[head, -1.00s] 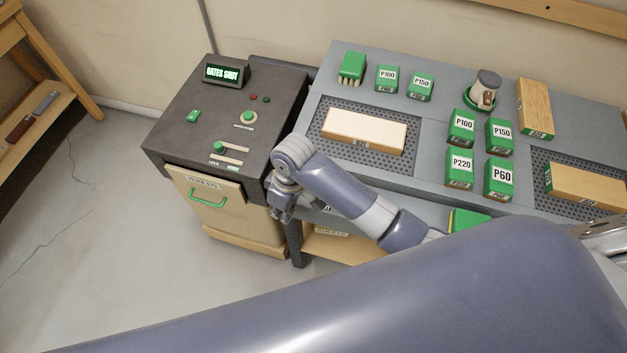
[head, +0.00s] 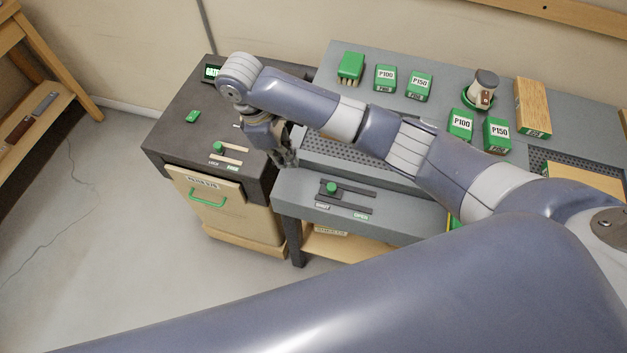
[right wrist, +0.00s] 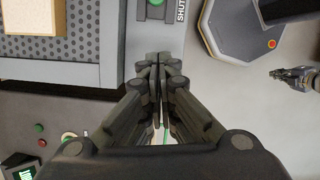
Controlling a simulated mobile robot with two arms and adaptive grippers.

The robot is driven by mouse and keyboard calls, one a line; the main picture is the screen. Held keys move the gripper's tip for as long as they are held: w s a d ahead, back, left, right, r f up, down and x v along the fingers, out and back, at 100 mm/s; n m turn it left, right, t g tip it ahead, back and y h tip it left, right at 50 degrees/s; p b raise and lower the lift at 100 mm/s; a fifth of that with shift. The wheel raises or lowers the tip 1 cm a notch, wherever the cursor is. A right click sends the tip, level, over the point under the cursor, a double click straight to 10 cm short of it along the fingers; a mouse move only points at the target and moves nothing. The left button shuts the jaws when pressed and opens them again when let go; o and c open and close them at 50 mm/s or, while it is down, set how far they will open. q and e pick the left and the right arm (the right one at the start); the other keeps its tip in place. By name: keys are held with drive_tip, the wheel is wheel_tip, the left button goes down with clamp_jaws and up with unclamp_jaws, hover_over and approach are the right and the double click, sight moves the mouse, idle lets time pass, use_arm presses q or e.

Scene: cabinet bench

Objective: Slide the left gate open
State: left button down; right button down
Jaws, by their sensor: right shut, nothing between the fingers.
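The left gate's slider is a green knob (head: 331,187) in a dark slot on the grey bench's front ledge (head: 300,205). The knob stands at the slot's left end, by the SHUT label; OPEN is at the right end. In the right wrist view the knob (right wrist: 155,4) shows at the top edge, ahead of the fingertips. My right gripper (head: 288,160) is shut and empty, up and left of the knob, apart from it. My left gripper (right wrist: 297,76) appears small at the right of the wrist view, over the floor; its jaws are unclear.
The dark cabinet (head: 165,145) at left has its own LOCK slider (head: 218,147) and a green-handled drawer (head: 208,200). The display (head: 210,72) is partly hidden by my right arm. Green blocks (head: 420,85) and a perforated panel (head: 340,152) lie behind the ledge.

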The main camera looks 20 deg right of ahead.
sight(331, 189)
drive_tip(key=p+x, duration=0.2)
drive_tip(key=x, duration=0.7)
drive_tip(key=shift+s+d+f, duration=0.1)
drive_tip(key=shift+f, duration=0.05)
drive_tip(key=d+p, duration=0.1)
drive_tip(key=s+d+p, duration=0.1)
drive_tip(key=shift+s+d+f, duration=0.1)
drive_tip(key=shift+d+f, duration=0.1)
drive_tip(key=shift+d, duration=0.15)
drive_tip(key=shift+s+d+f, duration=0.1)
drive_tip(key=shift+s+d, duration=0.15)
drive_tip(key=shift+d, duration=0.25)
